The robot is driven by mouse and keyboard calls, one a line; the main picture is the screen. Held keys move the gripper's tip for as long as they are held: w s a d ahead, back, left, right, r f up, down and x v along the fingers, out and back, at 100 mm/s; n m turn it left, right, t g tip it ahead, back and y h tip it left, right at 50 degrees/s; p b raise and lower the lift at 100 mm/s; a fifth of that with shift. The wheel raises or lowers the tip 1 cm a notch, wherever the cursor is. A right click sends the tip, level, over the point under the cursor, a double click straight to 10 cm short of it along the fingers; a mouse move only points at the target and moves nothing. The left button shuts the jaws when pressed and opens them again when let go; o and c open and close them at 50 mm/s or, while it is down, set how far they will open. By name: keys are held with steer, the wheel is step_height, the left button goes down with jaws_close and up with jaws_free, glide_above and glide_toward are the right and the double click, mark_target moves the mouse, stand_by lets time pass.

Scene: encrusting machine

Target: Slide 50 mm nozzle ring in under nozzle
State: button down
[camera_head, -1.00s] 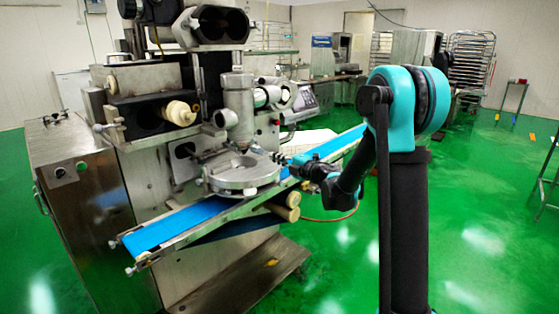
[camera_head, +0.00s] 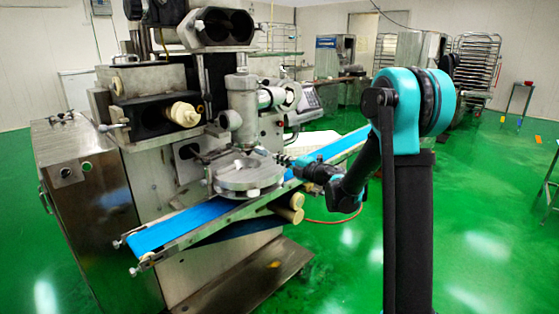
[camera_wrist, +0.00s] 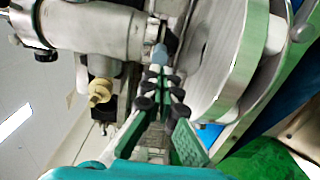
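The nozzle (camera_head: 241,105) is a grey metal vertical cylinder above a round metal disc (camera_head: 248,178) on the machine. In the wrist view the nozzle body (camera_wrist: 95,30) lies across the upper left, and the disc's edge (camera_wrist: 235,70) fills the right. My gripper (camera_head: 283,160) reaches in from the right at the disc's far right rim. In the wrist view my gripper (camera_wrist: 161,70) has green fingers with black knobs, tips close together. A small blue-grey piece (camera_wrist: 159,54) shows just beyond the tips; I cannot tell whether they touch it. I cannot clearly make out the 50 mm nozzle ring.
A blue conveyor belt (camera_head: 185,222) slopes under the disc.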

mark_target(265, 153)
steer(key=shift+x, duration=2.75)
steer(key=v, duration=1)
